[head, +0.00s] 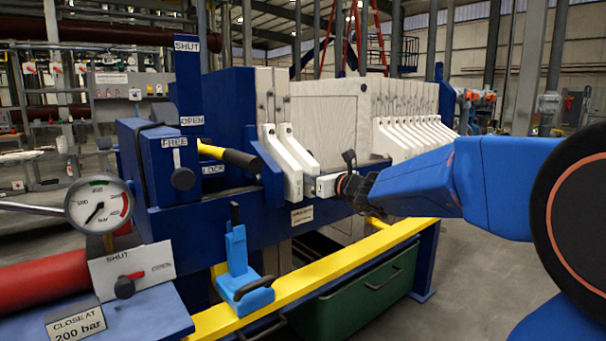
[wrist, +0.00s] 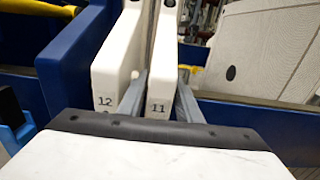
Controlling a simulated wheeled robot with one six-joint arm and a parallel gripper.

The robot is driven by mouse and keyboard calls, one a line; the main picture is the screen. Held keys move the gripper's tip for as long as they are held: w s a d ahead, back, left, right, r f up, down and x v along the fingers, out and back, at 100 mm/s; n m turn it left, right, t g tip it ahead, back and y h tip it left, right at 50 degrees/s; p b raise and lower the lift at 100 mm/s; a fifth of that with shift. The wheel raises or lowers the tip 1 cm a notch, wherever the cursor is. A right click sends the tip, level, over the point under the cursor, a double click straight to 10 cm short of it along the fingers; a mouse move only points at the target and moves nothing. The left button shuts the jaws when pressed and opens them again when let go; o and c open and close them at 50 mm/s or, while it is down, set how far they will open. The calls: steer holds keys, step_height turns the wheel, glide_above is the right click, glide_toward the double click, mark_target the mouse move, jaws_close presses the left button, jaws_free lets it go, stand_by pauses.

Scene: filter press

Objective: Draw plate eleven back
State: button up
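Plate eleven (wrist: 160,92) is a white plate with an "11" on its handle end. It stands upright next to plate twelve (wrist: 106,82), with a narrow gap between their handles. In the head view, plate eleven (head: 297,160) is second from the left end, with a wide gap between it and the stack of plates (head: 405,125) to the right. My gripper (wrist: 160,85) has one finger on each side of plate eleven's handle. Both fingertips appear to meet it with no clear gap, so it looks shut on the handle. In the head view my gripper (head: 332,185) is partly hidden by its own body.
A blue press frame (head: 225,110) stands to the left, with a lever with a yellow and black grip (head: 232,155). A yellow rail (head: 330,265) runs along the front, above a green bin (head: 370,285). A gauge (head: 98,204) is at the far left.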

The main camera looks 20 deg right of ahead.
steer(key=v, duration=1.5)
steer(key=shift+s, duration=0.25)
steer(key=shift+d, duration=0.1)
steer(key=s+a+f+n+g+y, duration=0.1)
steer(key=s+a+f+n+g, duration=0.7)
steer(key=s+a+f+n, duration=0.7)
steer(key=s+d+f+n+g+h, duration=0.4)
steer(key=s+d+f+n+h, duration=0.3)
steer(key=n, duration=1)
steer(key=s+d+f, duration=0.2)
steer(key=s+f, duration=0.2)
steer(key=s, duration=0.1)
steer(key=shift+s+d, duration=0.15)
steer(key=shift+d, duration=0.25)
